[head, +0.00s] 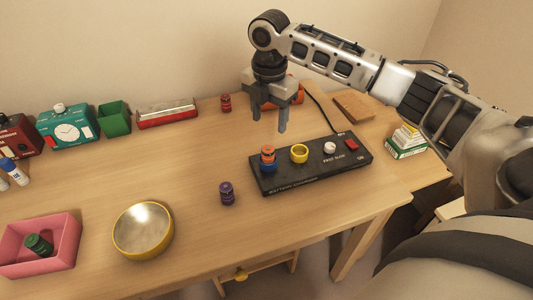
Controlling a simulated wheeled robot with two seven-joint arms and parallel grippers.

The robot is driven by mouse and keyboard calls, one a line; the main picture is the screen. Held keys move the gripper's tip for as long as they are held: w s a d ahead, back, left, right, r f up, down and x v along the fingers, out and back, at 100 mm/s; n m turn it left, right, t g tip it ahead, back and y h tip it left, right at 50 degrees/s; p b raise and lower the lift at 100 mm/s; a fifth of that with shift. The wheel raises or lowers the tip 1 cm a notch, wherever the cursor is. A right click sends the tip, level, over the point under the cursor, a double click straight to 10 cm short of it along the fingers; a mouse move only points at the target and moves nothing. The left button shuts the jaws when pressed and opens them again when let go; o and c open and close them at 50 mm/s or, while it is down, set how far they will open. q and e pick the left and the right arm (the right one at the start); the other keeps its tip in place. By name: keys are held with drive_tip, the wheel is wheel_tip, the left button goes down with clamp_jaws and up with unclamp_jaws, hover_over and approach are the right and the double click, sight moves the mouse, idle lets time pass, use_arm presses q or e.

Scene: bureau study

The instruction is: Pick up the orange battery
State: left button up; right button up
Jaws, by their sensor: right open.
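The orange battery (267,152) stands upright in the blue ring (267,167) at the left end of the black battery charger (318,173). My right gripper (268,123) hangs above and behind the charger, fingers pointing down. It is open and empty, with its fingertips a little above the orange battery in the picture and apart from it. The charger also has a yellow ring (299,153), a white ring (330,147) and a red switch (351,144). The yellow ring looks empty. My left gripper is not in view.
A purple battery (227,193) stands left of the charger, and a dark red one (225,102) farther back. A yellow-rimmed round tin (143,229) and a pink box (52,232) holding a green battery (39,244) are at front left. An orange object (298,95) is partly hidden behind my gripper.

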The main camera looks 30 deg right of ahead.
sight(268, 148)
wheel_tip(268, 148, down, 5)
drive_tip(key=shift+f, duration=0.15)
drive_tip(key=shift+s+a+f, duration=0.15)
drive_tip(key=shift+f, duration=2.55)
drive_tip(key=c, duration=1.1)
